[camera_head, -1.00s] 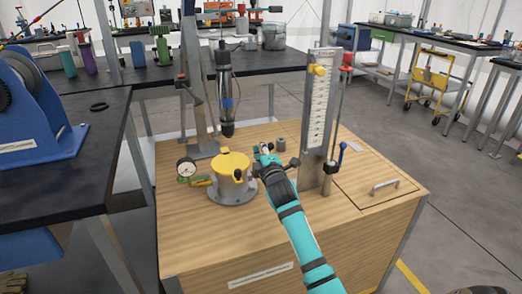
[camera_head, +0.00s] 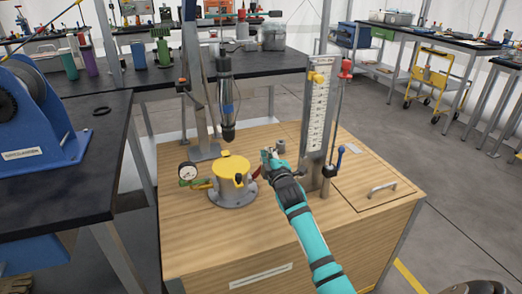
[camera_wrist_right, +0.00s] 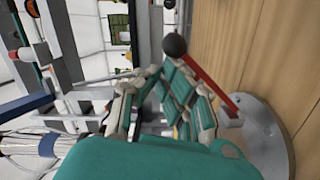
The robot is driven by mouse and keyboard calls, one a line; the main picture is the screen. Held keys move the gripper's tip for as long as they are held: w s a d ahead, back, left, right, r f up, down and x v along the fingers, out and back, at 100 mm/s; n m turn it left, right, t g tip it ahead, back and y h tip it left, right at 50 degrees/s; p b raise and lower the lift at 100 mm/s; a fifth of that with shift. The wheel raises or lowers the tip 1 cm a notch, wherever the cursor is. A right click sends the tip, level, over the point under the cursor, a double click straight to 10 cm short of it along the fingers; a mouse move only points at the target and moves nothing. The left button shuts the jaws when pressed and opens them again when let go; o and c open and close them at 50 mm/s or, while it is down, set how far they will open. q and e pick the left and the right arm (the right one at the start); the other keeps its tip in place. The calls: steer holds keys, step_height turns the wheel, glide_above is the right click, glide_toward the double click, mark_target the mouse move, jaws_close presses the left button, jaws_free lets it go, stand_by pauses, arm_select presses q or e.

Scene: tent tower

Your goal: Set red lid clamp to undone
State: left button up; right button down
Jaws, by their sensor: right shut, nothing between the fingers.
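The red lid clamp (camera_head: 256,173) shows as a short red piece at the right side of the yellow lid (camera_head: 234,164), which sits on a round grey flanged pot (camera_head: 234,196). In the right wrist view the clamp is a long red bar (camera_wrist_right: 212,84) with a black ball knob (camera_wrist_right: 175,46) at its end; its other end is at the grey flange (camera_wrist_right: 268,140). My right gripper (camera_head: 268,157) is shut and empty, just right of the clamp. Its fingers (camera_wrist_right: 158,80) lie beside the bar; whether they touch it I cannot tell. My left gripper is not in view.
A dial gauge (camera_head: 187,171) is left of the pot. A hanging black cylindrical tool (camera_head: 227,100) is behind it. A small grey cylinder (camera_head: 281,146) and a scaled post (camera_head: 316,120) stand close to my right gripper. The wooden top's front (camera_head: 225,235) is clear.

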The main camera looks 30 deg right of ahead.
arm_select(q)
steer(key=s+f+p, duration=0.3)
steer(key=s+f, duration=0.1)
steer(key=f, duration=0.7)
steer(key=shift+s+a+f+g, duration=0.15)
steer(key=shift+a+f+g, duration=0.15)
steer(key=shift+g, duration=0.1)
arm_select(e)
steer(key=shift+s+d+f+m, duration=0.2)
steer(key=shift+d+f+m, duration=0.6)
steer(key=shift+m, duration=0.1)
steer(key=shift+s+d+f+m, duration=0.2)
steer(key=shift+d+f+m, duration=0.45)
steer(key=shift+d+m, duration=0.25)
steer(key=shift+s+d+f+m, duration=0.2)
steer(key=shift+d+f+m, duration=0.55)
steer(key=shift+m, duration=0.15)
steer(key=shift+f, duration=0.1)
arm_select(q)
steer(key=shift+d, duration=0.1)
arm_select(e)
steer(key=v, duration=1.2)
steer(key=shift+d+r, duration=0.2)
steer(key=shift+r, duration=0.1)
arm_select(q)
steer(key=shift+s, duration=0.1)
arm_select(e)
steer(key=shift+f, duration=0.1)
